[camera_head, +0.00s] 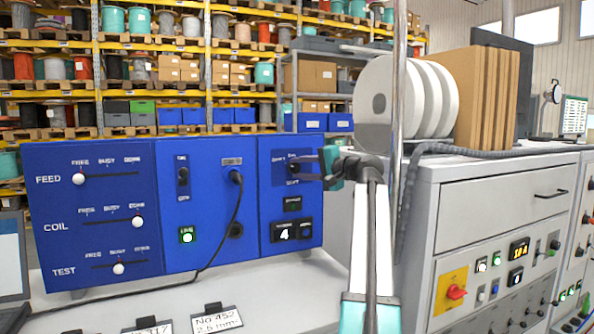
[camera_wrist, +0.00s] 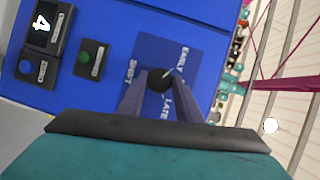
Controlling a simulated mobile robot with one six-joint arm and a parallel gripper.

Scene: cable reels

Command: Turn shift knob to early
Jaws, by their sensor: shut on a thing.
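The shift knob (camera_wrist: 157,79) is a small round black knob on a darker blue plate (camera_wrist: 148,50) of the blue control panel. In the wrist view, the words SHIFT, EARLY and LATE are printed around it. A pale pointer mark at the knob's edge points up and right, toward EARLY. My gripper (camera_wrist: 160,88) has its two grey fingers on either side of the knob, shut on it. In the head view, my gripper (camera_head: 312,168) reaches the panel's right section from the right and partly covers the knob.
The blue panel (camera_head: 115,253) also carries the FEED, COIL and TEST sliders, a plugged black cable (camera_head: 237,210) and a display (camera_head: 286,233) reading 4. A grey cabinet (camera_head: 487,190) with white reels (camera_head: 440,100) stands to the right. Label cards lie on the bench (camera_head: 285,290).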

